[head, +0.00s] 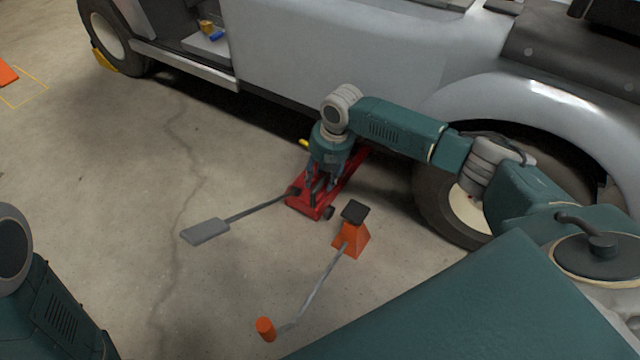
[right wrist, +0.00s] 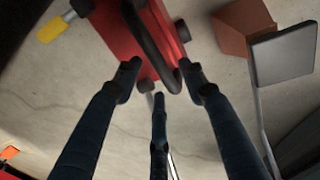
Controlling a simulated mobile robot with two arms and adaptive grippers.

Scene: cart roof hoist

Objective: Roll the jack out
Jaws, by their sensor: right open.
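The red jack (head: 303,206) stands on the floor beside the cart, its far end in the shadow at the cart's lower edge. A grey pedal (head: 206,231) on a rod sticks out from its near end to the left. My right gripper (head: 318,186) is over the near end of the jack, pointing down. In the right wrist view my open right gripper (right wrist: 160,86) has its fingers spread around the end of a black loop handle (right wrist: 152,45) on the red jack body (right wrist: 118,30). I cannot tell whether they touch it. My left gripper is out of view.
An orange stand (head: 352,242) with a black top and a long crank with an orange grip (head: 265,329) is close to the jack's right. The cart's wheel (head: 440,205) is to the right. A yellow wedge (head: 104,60) is at the far wheel.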

